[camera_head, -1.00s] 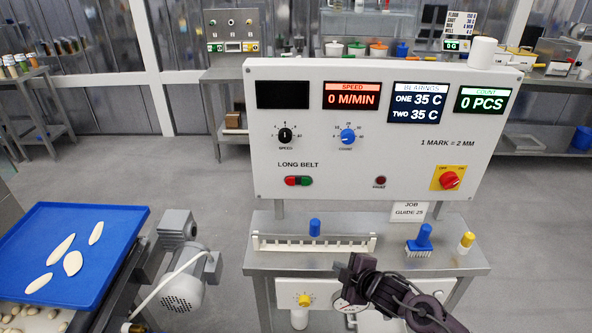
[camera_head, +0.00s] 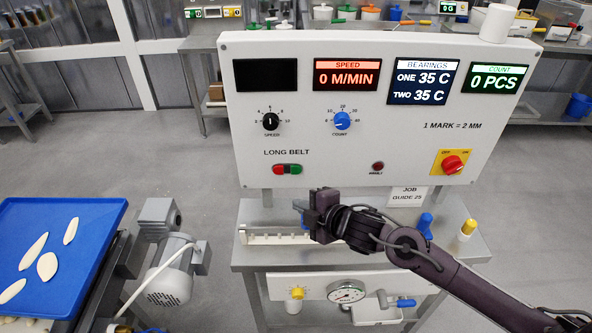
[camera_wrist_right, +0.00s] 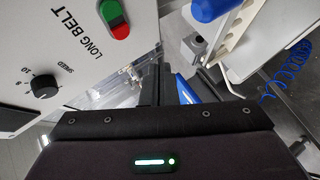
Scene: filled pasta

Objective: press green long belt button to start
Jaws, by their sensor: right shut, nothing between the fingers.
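The long belt button is a red and green pair on the white control panel; its green half (camera_head: 296,169) is on the right and its red half (camera_head: 280,169) on the left, under the words LONG BELT. The green half (camera_wrist_right: 112,12) also shows at the top of the right wrist view. My right gripper (camera_head: 302,207) is shut and empty, a little below the button pair and apart from it, above the stand's shelf. Its fingers also show in the right wrist view (camera_wrist_right: 168,84). My left gripper is out of view.
The panel (camera_head: 400,150) also carries a speed knob (camera_head: 270,121), a blue count knob (camera_head: 342,121), a small reset button (camera_head: 377,167) and a red switch (camera_head: 453,165). The speed display (camera_head: 347,75) reads 0 M/MIN. A motor (camera_head: 170,270) and blue tray (camera_head: 90,215) stand left.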

